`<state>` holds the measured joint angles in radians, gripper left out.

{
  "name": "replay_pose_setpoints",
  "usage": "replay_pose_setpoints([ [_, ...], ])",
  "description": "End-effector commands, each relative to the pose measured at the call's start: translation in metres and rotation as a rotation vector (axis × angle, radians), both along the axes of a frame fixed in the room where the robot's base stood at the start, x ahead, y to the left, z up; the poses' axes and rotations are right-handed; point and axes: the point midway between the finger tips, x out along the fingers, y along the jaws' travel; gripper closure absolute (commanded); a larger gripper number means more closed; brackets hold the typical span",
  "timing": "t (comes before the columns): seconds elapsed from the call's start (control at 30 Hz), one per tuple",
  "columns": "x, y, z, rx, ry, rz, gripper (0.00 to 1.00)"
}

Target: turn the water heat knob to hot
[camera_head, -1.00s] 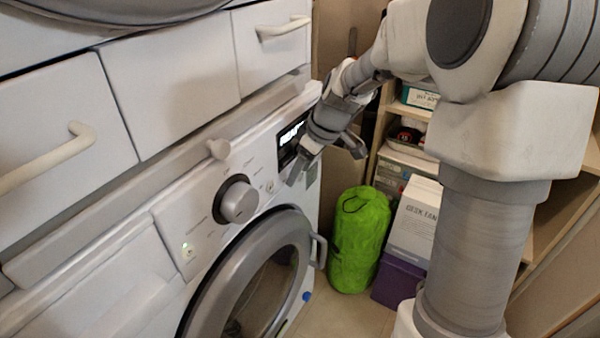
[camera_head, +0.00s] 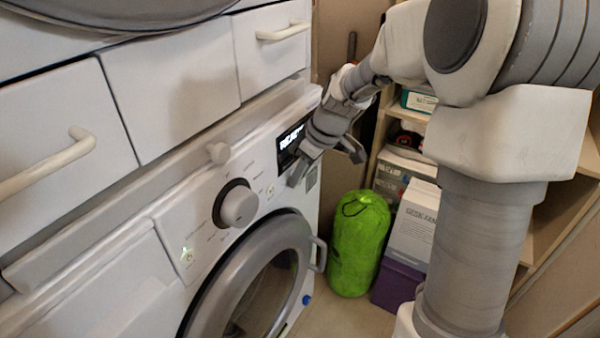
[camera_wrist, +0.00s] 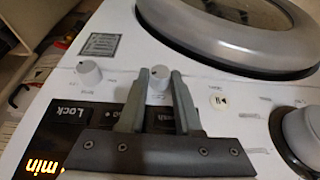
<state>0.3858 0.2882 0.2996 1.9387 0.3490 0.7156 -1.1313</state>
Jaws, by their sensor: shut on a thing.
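A small white knob (camera_wrist: 159,78) on the washing machine's front panel sits between the two grey fingers of my gripper (camera_wrist: 160,74) in the wrist view. My gripper is shut on this knob, with the fingers on either side of it. In the head view my gripper (camera_head: 296,178) is at the right end of the panel, just below the display, and hides the knob. A second small white knob (camera_wrist: 89,73) is to the left in the wrist view. No marking shows clearly which way the held knob points, and its label is not readable.
A large round dial (camera_head: 238,206) is left of my gripper. The grey round door (camera_head: 262,262) lies below the panel, and the lit display (camera_head: 291,138) above my fingers. A green bag (camera_head: 359,243) stands on the floor beside shelves with boxes (camera_head: 413,222).

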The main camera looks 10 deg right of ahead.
Motion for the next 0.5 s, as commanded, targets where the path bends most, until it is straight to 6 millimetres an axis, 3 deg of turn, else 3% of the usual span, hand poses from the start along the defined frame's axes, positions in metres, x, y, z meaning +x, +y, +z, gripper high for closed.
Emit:
replay_pose_setpoints([
  [0.5, 0.0058, -0.0056, 0.0047, 0.234, 0.231, -0.003, 1.00],
])
